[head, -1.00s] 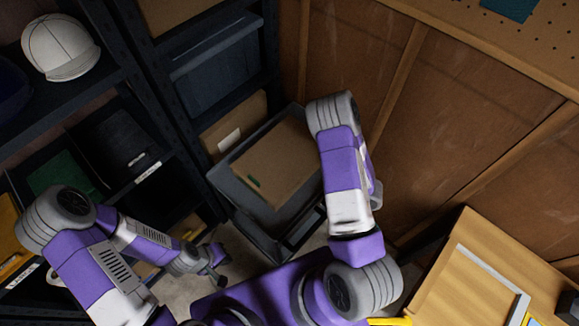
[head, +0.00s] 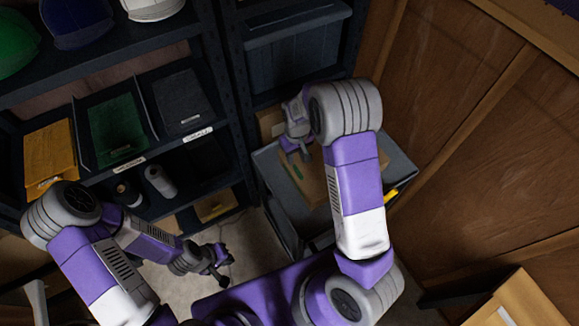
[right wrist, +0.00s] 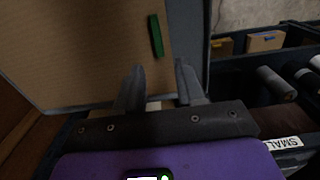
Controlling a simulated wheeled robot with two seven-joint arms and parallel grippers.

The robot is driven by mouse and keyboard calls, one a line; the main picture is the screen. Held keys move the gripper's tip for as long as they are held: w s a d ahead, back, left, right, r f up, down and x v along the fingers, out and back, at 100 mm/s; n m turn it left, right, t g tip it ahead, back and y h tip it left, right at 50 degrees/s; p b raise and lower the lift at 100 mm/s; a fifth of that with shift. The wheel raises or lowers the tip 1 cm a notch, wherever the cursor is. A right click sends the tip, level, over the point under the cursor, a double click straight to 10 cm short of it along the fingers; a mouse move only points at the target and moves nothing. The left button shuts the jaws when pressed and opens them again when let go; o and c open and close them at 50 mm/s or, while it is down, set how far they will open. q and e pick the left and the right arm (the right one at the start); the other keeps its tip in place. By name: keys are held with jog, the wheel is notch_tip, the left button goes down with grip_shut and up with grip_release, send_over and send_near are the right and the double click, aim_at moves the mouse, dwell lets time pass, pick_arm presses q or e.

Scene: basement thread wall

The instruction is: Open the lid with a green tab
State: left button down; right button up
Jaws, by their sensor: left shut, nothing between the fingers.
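The brown lid (head: 314,187) lies on a grey bin (head: 276,199) in the head view, partly hidden by my right arm. Its small green tab (head: 298,172) is near the lid's left edge. In the right wrist view the lid (right wrist: 90,50) fills the upper left, with the green tab (right wrist: 156,36) upright near its edge. My right gripper (head: 297,154) is just beyond the tab in the head view. Its fingers (right wrist: 159,86) are apart and empty, with the tab ahead of them, not between them. My left gripper (head: 217,268) is shut and empty, low over the floor.
Dark shelves (head: 150,150) with trays, bottles and caps stand on the left. A lidded blue-grey tote (head: 295,50) is on the shelf behind the bin. A wooden wall (head: 470,130) closes the right side. Some floor (head: 240,240) is clear left of the bin.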

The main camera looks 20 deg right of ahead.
aim_at(296, 167)
notch_tip(296, 167, down, 7)
jog(key=shift+r+b, duration=0.1)
jog(key=shift+b, duration=0.2)
grip_shut()
dwell(1.4)
